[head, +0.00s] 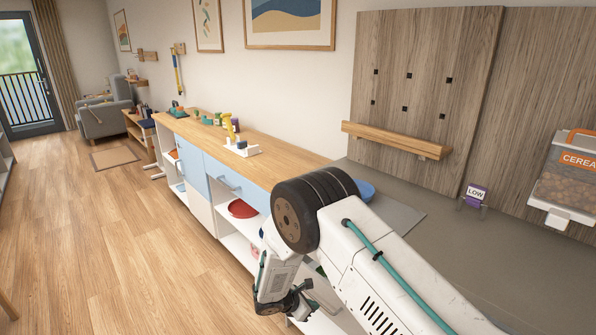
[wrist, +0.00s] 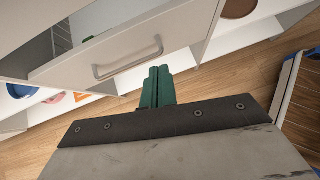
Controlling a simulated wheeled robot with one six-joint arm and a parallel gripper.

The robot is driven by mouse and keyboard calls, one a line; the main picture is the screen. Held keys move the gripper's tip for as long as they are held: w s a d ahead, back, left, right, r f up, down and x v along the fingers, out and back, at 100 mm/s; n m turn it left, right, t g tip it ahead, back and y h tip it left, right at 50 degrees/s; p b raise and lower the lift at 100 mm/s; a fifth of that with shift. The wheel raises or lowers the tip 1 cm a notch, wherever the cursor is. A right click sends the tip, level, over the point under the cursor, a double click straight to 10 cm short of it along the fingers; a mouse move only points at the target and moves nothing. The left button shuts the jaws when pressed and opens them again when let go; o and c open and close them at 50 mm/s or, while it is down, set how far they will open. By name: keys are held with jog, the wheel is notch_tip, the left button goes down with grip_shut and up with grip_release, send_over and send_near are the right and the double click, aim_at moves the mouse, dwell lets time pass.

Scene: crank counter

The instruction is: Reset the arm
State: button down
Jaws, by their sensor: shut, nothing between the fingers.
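My arm reaches from the lower right of the head view, bent at a dark ringed joint. The fingers look apart from the handle, but the exact gap cannot be told.
A red bowl (head: 242,208) sits on a shelf below. The wooden floor (head: 130,250) at left is clear.

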jog(key=s+d+r+m+g+y, duration=0.15)
jog(key=s+d+r+m, duration=0.35)
jog(key=r, duration=0.5)
jog(key=s+d+r+m+g, duration=0.35)
jog(key=s+r+m, duration=0.2)
jog(key=r, duration=0.45)
jog(key=s+d+r+m+g, duration=0.2)
jog(key=s+d+r+m, duration=0.3)
jog(key=r, duration=0.4)
jog(key=s+d+r+m+t+y, duration=0.1)
jog(key=s+d+r+m+y, duration=0.2)
jog(key=s+r, duration=0.6)
jog(key=s+d+r+m+t+y, duration=0.2)
jog(key=s+d+r+m, duration=0.3)
jog(key=s+r, duration=0.4)
jog(key=shift+s+d+r+m+y, duration=0.15)
jog(key=shift+s+r+m+y, duration=0.4)
jog(key=shift+s, duration=2.05)
